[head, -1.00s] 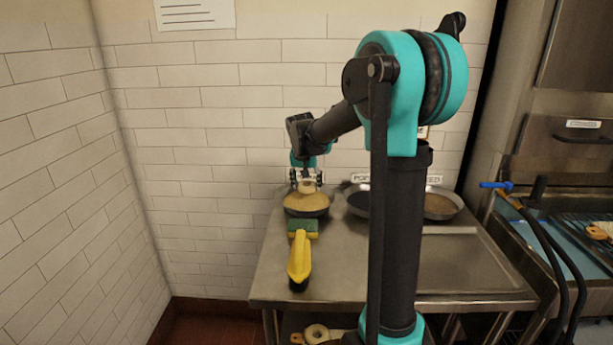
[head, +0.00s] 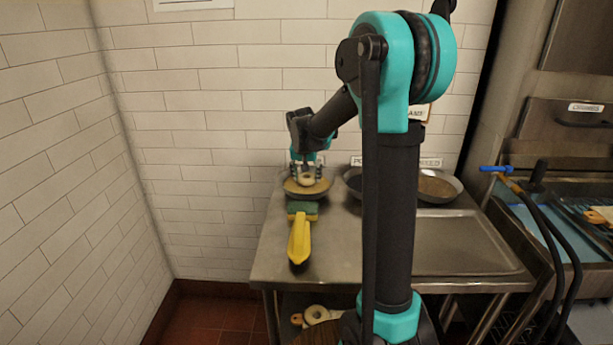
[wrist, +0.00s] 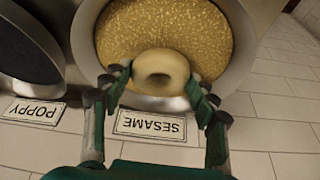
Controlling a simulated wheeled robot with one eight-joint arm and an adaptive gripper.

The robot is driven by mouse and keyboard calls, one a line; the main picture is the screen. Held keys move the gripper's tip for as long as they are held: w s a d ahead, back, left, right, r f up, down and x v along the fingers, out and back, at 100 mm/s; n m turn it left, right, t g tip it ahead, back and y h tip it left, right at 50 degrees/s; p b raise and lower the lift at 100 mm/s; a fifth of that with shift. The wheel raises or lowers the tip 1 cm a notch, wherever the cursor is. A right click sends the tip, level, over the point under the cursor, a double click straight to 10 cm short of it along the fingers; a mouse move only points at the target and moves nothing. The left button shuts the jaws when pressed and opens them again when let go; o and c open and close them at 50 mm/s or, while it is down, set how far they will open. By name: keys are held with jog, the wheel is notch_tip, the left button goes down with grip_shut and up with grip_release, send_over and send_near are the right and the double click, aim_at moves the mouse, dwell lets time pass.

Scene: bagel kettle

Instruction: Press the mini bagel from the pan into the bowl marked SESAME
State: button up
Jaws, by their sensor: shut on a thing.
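My gripper (head: 307,176) is shut on the mini bagel (wrist: 160,72), a pale ring held between the two fingertips, which also shows in the head view (head: 308,180). The bagel is over the bowl marked SESAME (head: 292,193), at the left back of the table. In the wrist view the bowl (wrist: 232,88) holds tan seeds (wrist: 125,28), and the bagel covers part of them near the rim. I cannot tell whether the bagel touches the seeds. The SESAME label (wrist: 150,126) is on the wall beside the bowl.
The POPPY bowl (wrist: 22,50) stands beside the sesame bowl. Another bowl of brown seeds (head: 437,187) is farther right. An empty-looking metal tray (head: 465,242) is on the table's right.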

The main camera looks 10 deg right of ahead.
jog(key=shift+f, duration=0.4)
dwell(0.5)
jog(key=shift+r, duration=0.1)
dwell(0.8)
notch_tip(320, 180, up, 10)
dwell(1.1)
dwell(0.5)
